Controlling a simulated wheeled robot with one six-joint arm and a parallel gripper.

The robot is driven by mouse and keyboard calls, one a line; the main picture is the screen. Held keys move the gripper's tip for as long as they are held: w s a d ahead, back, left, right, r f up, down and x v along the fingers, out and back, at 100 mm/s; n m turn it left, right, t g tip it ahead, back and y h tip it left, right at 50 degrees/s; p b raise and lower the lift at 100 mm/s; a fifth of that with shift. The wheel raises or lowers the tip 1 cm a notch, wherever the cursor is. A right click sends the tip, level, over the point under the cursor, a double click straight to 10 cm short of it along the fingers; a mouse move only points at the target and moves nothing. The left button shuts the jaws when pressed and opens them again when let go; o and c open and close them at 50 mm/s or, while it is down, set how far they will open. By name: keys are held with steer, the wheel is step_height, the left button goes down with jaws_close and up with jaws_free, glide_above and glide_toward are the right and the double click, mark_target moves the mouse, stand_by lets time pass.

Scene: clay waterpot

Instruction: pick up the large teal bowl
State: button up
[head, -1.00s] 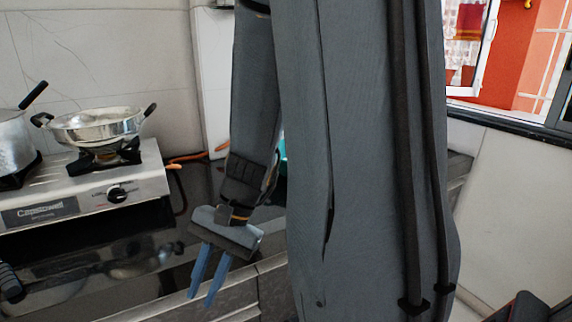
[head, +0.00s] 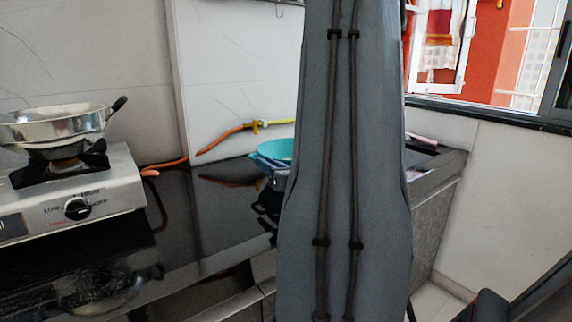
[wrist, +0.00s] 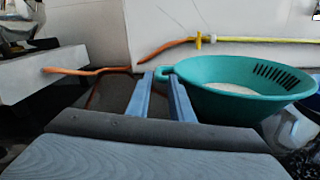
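The large teal bowl (wrist: 235,98) has slots in its far side and a small loop handle at its left rim. In the head view the bowl (head: 274,149) shows at the back of the dark counter, partly hidden by my arm. In the wrist view my gripper (wrist: 160,75) points toward the bowl's left side, its two blue fingers apart. The tips overlap the view of the loop handle; I cannot tell whether they touch it. Nothing shows held between the fingers.
A stove (head: 85,195) with a metal pan (head: 55,125) stands at left on the glossy counter (head: 180,225). An orange and yellow hose (head: 255,124) runs along the wall behind the bowl. A clear container (wrist: 288,128) sits beside the bowl.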

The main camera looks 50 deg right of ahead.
mark_target(253, 158)
steer(key=x, duration=0.6)
steer(key=shift+w+a+f, duration=0.1)
steer(key=shift+w+f, duration=0.1)
steer(key=shift+f, duration=0.1)
steer(key=shift+w, duration=0.4)
steer(key=shift+a, duration=0.15)
jaws_close()
